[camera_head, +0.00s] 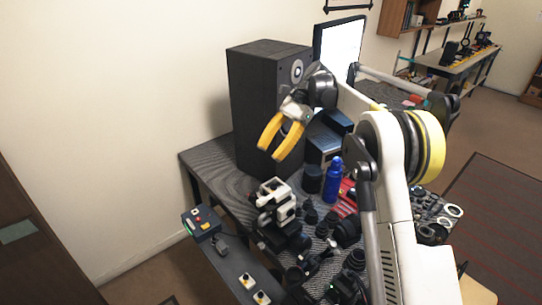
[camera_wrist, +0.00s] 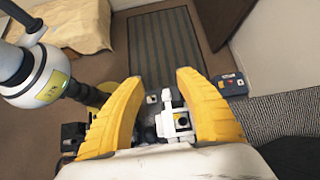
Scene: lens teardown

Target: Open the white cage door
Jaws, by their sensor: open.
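A small white cage-like frame (camera_head: 279,203) with dark parts stands on the dark worktop in the head view. In the wrist view, the white frame (camera_wrist: 172,124) shows between my fingers, around a dark round part. I cannot tell which part of it is the door, or whether that door is open. My gripper (camera_head: 271,151) has two yellow fingers, spread apart and empty, raised above the white frame. In the wrist view, my gripper (camera_wrist: 158,80) is also open, with nothing between its pads; its palm hides what lies below.
A tall black speaker (camera_head: 262,105) stands close behind my gripper. A blue bottle (camera_head: 333,180) and several dark lens parts crowd the worktop right of the frame. A button box (camera_head: 201,222) sits at the left, also in the wrist view (camera_wrist: 231,85).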

